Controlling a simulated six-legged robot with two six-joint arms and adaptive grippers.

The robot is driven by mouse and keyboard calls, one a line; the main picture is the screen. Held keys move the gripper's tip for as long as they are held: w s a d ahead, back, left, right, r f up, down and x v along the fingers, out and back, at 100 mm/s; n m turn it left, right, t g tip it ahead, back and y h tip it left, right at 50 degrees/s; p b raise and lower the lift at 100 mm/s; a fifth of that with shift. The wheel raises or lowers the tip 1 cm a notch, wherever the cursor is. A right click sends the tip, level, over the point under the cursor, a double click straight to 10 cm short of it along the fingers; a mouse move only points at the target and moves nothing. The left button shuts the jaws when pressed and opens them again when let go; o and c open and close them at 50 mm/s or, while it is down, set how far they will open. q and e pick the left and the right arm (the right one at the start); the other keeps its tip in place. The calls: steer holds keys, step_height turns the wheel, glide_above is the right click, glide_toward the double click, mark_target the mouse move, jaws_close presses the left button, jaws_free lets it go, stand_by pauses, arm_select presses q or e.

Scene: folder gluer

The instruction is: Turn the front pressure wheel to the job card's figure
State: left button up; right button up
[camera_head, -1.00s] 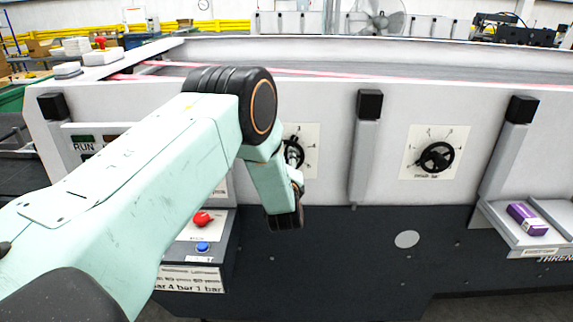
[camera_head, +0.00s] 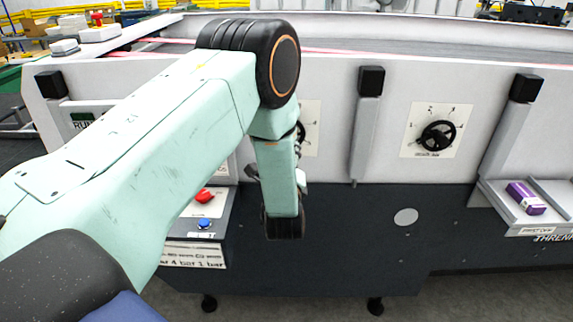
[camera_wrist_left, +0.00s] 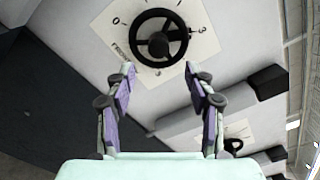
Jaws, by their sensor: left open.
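A black handwheel (camera_wrist_left: 160,38) on a white dial plate stands ahead of my left gripper (camera_wrist_left: 159,72) in the wrist view. The dial figures 0 and 3 are readable there. The gripper's purple-padded fingers are spread, empty and short of the wheel. My right gripper is not in view.
A second handwheel (camera_head: 437,135) is on the panel further right. A console with a red knob (camera_head: 204,195) and blue button (camera_head: 205,223) is below left. A purple box (camera_head: 526,198) lies in a right-hand tray.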

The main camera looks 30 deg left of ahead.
arm_select(q)
steer(key=shift+v, duration=1.65)
steer(key=shift+s, duration=0.1)
steer(key=s+d+f+n+g+h+b, duration=0.3)
steer(key=s+f+n, duration=0.35)
steer(key=f, duration=0.45)
steer(key=s+d+f+n+g+h+b, duration=0.2)
steer(key=s+d+f+n+g+h, duration=0.25)
steer(key=f+n, duration=0.4)
steer(key=s+d+f+n+g+h+b, duration=0.1)
steer(key=s+f+g+b, duration=0.3)
steer(key=s+f+b, duration=0.5)
steer(key=s+d+f+n+g+h+b, duration=0.1)
steer(key=s+d+f+n+g+b, duration=0.1)
steer(key=s+f+b, duration=0.7)
steer(key=s+d+f+g, duration=0.1)
steer(key=s+f, duration=0.7)
steer(key=s, duration=0.1)
steer(key=shift+s+d+f+n+g, duration=0.25)
steer(key=shift+s+d+n+g, duration=0.05)
steer(key=shift+s+g, duration=0.05)
